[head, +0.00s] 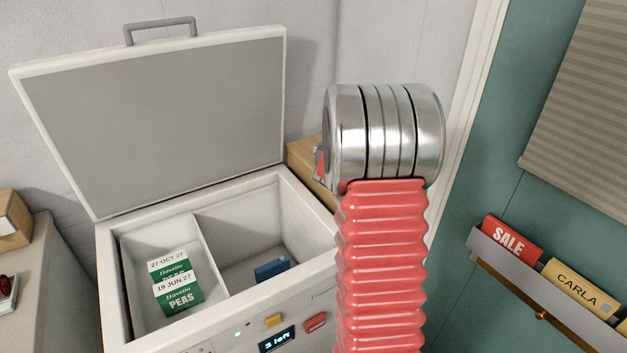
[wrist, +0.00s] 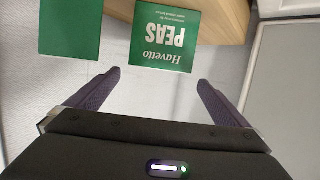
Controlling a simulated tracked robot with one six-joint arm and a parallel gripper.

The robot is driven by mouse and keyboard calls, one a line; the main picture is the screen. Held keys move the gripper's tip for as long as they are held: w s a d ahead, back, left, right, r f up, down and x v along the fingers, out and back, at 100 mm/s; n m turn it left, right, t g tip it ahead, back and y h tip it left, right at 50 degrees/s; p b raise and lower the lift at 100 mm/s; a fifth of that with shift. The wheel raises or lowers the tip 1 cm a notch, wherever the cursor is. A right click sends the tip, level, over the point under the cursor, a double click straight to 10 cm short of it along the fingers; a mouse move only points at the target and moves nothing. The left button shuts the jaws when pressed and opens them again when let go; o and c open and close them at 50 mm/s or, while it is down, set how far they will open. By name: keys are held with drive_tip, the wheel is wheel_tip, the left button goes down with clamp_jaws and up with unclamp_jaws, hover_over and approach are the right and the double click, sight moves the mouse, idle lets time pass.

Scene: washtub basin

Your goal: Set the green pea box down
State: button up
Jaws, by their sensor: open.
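In the wrist view, my gripper (wrist: 158,82) is open with its two purple fingers apart and nothing between them. A green pea box (wrist: 162,36) with a white-lettered label is just beyond the fingertips, by a wooden surface. Another plain green face (wrist: 69,28) is to its left. I cannot tell what the boxes rest on. In the head view, two green pea boxes, one dated 27 OCT 27 (head: 167,264) and one dated 19 JUN 27 (head: 179,296), stand in the freezer's left compartment. My gripper is hidden there behind my red arm.
The chest freezer (head: 216,330) has its lid (head: 160,115) raised. Its right compartment holds a blue box (head: 272,268), with clear floor around it. A wooden piece (head: 308,172) is behind the freezer. A rack with SALE (head: 511,238) and CARLA (head: 580,288) cards is at the right.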

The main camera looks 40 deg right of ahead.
drive_tip(key=shift+a, duration=0.1)
drive_tip(key=s+a+r+n+t+y, duration=0.1)
drive_tip(key=a+r+n+y, duration=0.25)
drive_tip(key=a, duration=1.05)
drive_tip(key=s+a+r+n+y, duration=0.15)
drive_tip(key=a+r+y, duration=0.35)
drive_tip(key=a, duration=1)
drive_tip(key=s+a+n+g+y, duration=0.1)
drive_tip(key=s+a+n+y, duration=0.15)
drive_tip(key=s+a, duration=0.8)
drive_tip(key=s+a+f+n+g, duration=0.1)
drive_tip(key=s+a, duration=0.2)
drive_tip(key=s, duration=0.4)
drive_tip(key=s+a+f+n+g, duration=0.1)
drive_tip(key=s+a+f+g, duration=0.1)
drive_tip(key=s, duration=0.6)
drive_tip(key=shift+s+a+f+n+g, duration=0.3)
drive_tip(key=shift+a+n, duration=0.05)
drive_tip(key=shift+a, duration=0.35)
